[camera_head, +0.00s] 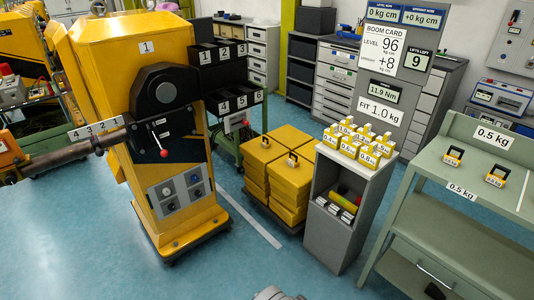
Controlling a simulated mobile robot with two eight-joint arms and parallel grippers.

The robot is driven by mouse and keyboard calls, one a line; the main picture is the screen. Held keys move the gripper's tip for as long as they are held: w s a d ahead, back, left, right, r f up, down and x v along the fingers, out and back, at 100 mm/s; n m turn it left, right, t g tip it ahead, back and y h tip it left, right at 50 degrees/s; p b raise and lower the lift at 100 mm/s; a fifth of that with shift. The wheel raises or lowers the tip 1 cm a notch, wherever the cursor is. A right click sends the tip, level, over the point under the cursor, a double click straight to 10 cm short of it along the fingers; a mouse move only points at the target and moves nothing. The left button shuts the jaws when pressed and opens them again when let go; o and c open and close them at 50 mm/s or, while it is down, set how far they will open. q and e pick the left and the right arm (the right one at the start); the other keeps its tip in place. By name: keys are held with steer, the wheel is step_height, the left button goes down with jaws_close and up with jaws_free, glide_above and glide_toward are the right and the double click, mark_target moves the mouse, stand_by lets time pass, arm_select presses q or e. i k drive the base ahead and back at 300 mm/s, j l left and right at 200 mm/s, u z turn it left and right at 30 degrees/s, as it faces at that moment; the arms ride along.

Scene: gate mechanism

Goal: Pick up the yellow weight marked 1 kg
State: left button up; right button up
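Two more small yellow weights, a left one (452,157) and a right one (497,175), stand apart on the green bench at the right, whose labels read 0.5 kg. A grey rounded part, probably mine, just shows at the bottom edge. No gripper fingers are in view.
A yellow gate machine (142,75) with a long horizontal boom (65,157) stands at the left. Large yellow blocks (290,178) are stacked behind the pedestal. The green bench (477,205) stands at the right. A board (383,93) reads "FIT 1.0 kg". Blue floor (240,265) is free in front.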

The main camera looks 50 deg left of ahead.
mark_target(295, 162)
steer(key=i+j+u, duration=0.15)
steer(key=j, duration=0.3)
steer(key=j+u, duration=0.15)
steer(key=j, duration=0.3)
steer(key=i+j+u, duration=0.15)
steer(key=j, duration=0.3)
steer(key=i+j+u, duration=0.15)
steer(key=j, duration=0.25)
steer(key=i+j+u, duration=0.15)
steer(key=j, duration=0.25)
steer(key=i+j+u, duration=0.15)
steer(key=j, duration=0.25)
steer(key=i, duration=0.1)
